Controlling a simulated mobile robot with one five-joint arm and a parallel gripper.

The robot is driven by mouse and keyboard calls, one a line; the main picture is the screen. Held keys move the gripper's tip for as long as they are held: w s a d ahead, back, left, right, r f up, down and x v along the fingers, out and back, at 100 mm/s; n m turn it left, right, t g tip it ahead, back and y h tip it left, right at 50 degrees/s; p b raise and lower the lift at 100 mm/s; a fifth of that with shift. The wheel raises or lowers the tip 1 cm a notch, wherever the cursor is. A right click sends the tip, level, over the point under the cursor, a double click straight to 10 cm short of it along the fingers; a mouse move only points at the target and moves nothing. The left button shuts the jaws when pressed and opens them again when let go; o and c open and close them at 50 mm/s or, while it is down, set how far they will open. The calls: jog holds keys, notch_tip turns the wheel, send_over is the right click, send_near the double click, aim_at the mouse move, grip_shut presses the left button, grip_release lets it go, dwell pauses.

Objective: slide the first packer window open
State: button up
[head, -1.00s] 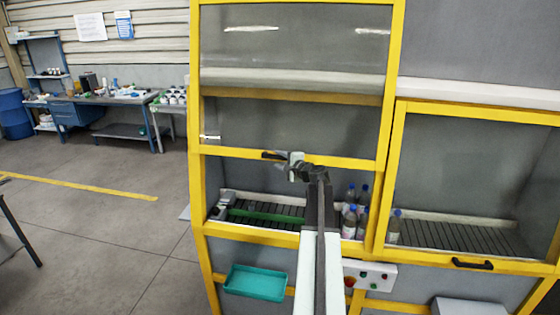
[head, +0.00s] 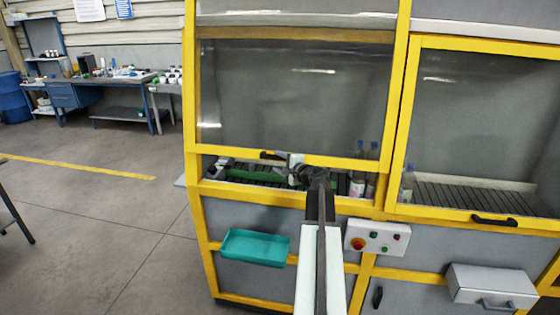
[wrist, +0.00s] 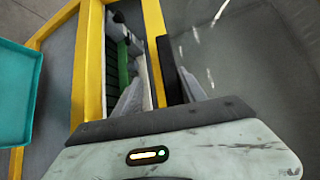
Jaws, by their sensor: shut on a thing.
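The left packer window (head: 290,95) is a clear pane in a yellow frame. Its bottom rail (head: 225,152) hangs above the sill, with a low gap between them. A dark handle (head: 268,155) sits on that rail. My gripper (head: 287,159) is at the handle, shut on it. In the wrist view the dark handle bar (wrist: 171,70) runs between the fingers of my gripper (wrist: 160,92), beside the yellow rail. The part of the handle inside the jaws is partly hidden.
The right window (head: 480,130) is down, its black handle (head: 495,220) at the bottom. Bottles (head: 358,186) and a roller conveyor (head: 245,177) are behind the gap. A teal tray (head: 253,247) and a button box (head: 377,238) stick out below. Floor at left is open.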

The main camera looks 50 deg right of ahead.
notch_tip(320, 180, down, 7)
jog(key=s+a+b, duration=0.1)
jog(key=b, duration=0.4)
jog(key=s, duration=0.1)
jog(key=s+r+p, duration=0.1)
jog(key=s+a+r, duration=0.1)
jog(key=s, duration=0.1)
jog(key=shift+p, duration=0.35)
